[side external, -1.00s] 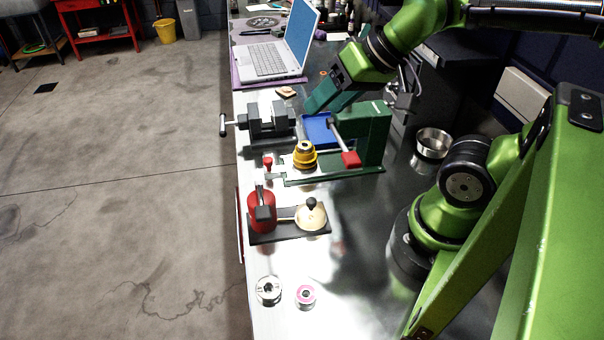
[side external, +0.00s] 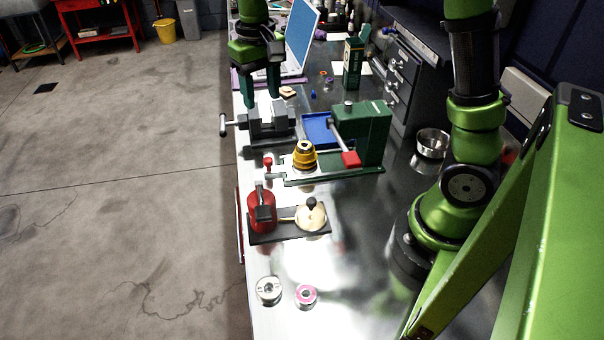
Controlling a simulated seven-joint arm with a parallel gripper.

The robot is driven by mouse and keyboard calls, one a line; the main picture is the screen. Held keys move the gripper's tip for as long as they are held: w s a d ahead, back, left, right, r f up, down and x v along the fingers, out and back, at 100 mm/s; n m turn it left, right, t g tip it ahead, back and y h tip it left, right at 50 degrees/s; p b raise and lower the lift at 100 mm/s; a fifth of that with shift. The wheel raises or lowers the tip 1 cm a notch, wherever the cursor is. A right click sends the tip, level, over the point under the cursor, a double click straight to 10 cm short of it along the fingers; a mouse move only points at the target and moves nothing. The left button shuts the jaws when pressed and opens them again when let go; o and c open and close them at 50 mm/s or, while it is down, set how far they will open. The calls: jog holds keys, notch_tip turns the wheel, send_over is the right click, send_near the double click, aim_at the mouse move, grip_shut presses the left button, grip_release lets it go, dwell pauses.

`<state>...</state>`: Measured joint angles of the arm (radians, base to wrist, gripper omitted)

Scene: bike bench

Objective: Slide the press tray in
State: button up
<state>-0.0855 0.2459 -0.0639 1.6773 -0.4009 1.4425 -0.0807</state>
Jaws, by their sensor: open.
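The green press (side external: 372,140) stands mid-bench, with a lever ending in a red handle (side external: 351,159). A pale flat tray (side external: 283,172) with an upright red knob (side external: 268,163) at its left end lies on the press's green base and reaches out to the left. A yellow and black round part (side external: 304,154) sits on the press base area; its exact seat is hard to tell.
A blue bin (side external: 319,129) lies behind the tray. The red toggle fixture (side external: 262,211) stands in front, with two spools (side external: 268,290) nearer. The laptop (side external: 301,38), green box (side external: 353,62) and metal bowl (side external: 432,143) are farther off.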

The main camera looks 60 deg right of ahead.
aim_at(268, 159)
notch_tip(268, 159, down, 17)
jog(key=shift+r, duration=0.15)
dwell(0.4)
grip_shut()
